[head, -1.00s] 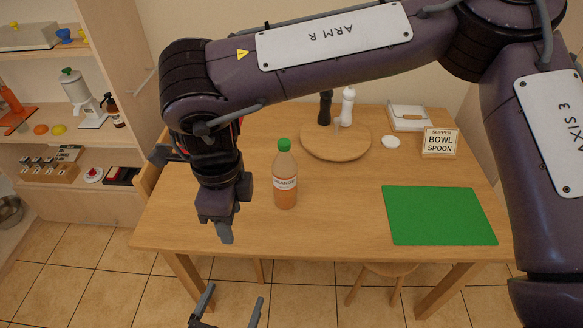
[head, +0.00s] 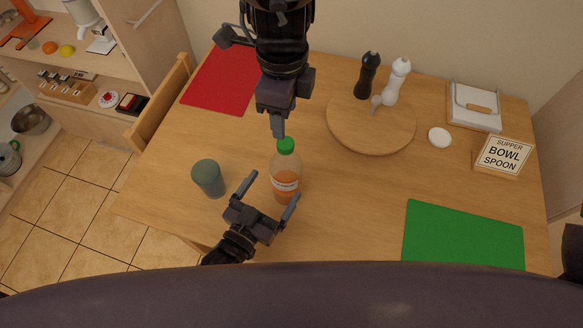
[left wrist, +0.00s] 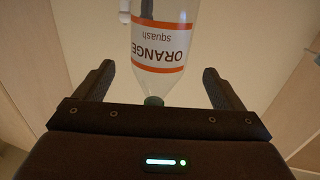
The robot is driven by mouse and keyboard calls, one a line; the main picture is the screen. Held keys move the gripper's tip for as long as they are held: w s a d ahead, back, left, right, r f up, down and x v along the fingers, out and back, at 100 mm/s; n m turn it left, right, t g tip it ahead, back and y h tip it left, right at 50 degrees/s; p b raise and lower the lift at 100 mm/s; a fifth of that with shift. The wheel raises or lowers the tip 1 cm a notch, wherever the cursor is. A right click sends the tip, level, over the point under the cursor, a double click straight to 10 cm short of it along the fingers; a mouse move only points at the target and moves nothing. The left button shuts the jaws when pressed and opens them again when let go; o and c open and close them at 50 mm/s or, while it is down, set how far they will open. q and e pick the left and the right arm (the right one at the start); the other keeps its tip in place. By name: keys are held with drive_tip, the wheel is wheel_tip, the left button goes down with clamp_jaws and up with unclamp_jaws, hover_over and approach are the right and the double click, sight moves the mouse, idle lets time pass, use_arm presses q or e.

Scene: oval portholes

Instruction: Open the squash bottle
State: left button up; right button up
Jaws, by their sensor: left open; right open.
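The orange squash bottle (head: 287,170) stands upright on the table in the head view, with its green cap (head: 286,145) on top. My left gripper (head: 272,187) is open beside the bottle, its fingers pointing toward it. In the left wrist view the bottle (left wrist: 160,45) appears upside down, its "ORANGE squash" label between the open fingers (left wrist: 158,76), with gaps on both sides. My right gripper (head: 278,126) comes from the back, open, with its visible fingertip just above and behind the cap. Its other finger is hidden from this angle.
A grey-green cup (head: 208,178) stands left of the bottle. A round wooden board (head: 370,135) with dark and white mills stands at the back right. Table right of the bottle is clear.

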sight(285, 169)
use_arm(q)
drive_tip(key=x, duration=0.6)
drive_tip(key=shift+w+d, duration=0.15)
drive_tip(key=shift+w, duration=0.05)
